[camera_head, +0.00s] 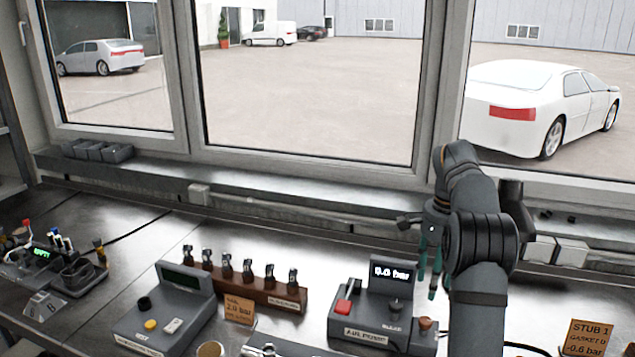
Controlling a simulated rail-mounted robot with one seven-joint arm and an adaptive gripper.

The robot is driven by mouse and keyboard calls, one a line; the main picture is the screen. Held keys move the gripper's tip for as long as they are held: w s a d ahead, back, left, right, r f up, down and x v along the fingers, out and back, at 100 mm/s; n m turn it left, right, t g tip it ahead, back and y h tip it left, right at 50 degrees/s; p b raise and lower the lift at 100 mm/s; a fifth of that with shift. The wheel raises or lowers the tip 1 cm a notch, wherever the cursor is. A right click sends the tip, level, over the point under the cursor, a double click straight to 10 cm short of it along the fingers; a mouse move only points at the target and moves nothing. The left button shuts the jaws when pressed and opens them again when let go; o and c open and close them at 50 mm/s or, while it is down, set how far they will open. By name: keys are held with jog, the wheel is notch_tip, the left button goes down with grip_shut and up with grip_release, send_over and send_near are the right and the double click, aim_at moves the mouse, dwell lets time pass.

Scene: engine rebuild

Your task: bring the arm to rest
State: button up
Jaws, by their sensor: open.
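My arm (478,290) rises from the bottom right and bends over near the window. My gripper (428,282) hangs from its end with teal fingers pointing down, above the bench just right of the air-point box. The fingers are apart and I see nothing between them. Part of the gripper is hidden behind the arm.
The grey box reading "0.0 bar" (372,305) stands close left of the gripper. A wooden rack (260,286) holds several small metal parts. A grey console (168,308), a "2.0 bar" card (239,309) and a "STUB 1" card (587,340) stand on the metal bench (135,258).

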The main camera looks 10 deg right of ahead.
aim_at(426, 320)
notch_tip(426, 320, down, 11)
jog(key=shift+f, duration=0.2)
dwell(0.5)
